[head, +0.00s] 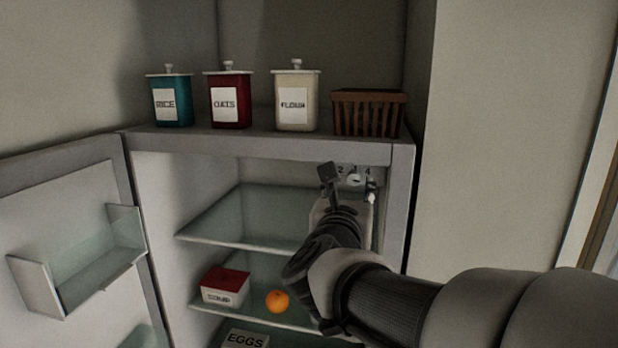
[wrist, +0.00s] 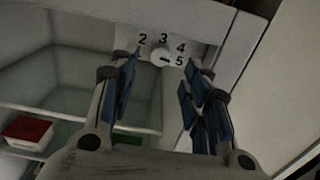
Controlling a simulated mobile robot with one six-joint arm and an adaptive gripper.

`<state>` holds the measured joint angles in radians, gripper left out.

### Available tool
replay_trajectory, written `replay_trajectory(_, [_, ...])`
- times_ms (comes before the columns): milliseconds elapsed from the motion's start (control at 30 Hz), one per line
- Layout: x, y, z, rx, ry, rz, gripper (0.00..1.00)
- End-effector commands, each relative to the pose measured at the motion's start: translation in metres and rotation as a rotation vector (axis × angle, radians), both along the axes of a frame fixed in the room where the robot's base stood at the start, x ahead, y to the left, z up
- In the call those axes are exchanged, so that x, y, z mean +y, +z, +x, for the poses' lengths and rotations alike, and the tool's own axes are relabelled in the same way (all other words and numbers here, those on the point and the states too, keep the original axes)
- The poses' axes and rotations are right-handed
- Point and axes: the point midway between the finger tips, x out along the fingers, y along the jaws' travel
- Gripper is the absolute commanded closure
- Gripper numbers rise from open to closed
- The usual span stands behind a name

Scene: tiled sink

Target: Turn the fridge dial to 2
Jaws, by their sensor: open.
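The fridge dial (wrist: 160,57) is a small round white knob inside the open fridge, at the upper right. Black numbers 1 to 5 curve around it, and its dark mark appears to point toward 5. In the head view the dial (head: 355,180) is partly hidden by my gripper. My gripper (wrist: 162,66) is open, with blue-padded fingers spread to the left and right of the dial. Nothing is held, and I cannot tell whether a fingertip touches the dial. The left finger partly covers the 1.
The fridge door (head: 60,185) stands open at the left. Glass shelves (head: 255,212) hold a red-lidded box (head: 225,285) and an orange (head: 277,301). Several canisters and a brown basket (head: 368,112) stand on top. The fridge's right wall is close to my gripper.

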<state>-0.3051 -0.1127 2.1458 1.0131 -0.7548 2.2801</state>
Motion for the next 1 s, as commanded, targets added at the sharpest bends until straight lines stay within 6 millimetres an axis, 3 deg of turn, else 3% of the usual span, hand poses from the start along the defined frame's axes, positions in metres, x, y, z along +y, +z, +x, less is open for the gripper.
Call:
replay_trajectory(100, [-0.008,0.0,0.021,0.003,-0.002,-0.002,0.56])
replay_trajectory(300, [-0.013,0.001,0.041,0.001,0.001,-0.001,0.56])
replay_trajectory(667, [-0.014,0.0,0.045,0.0,0.001,-0.001,0.56])
replay_trajectory(1000, [-0.014,0.0,0.044,0.0,0.001,-0.001,0.79])
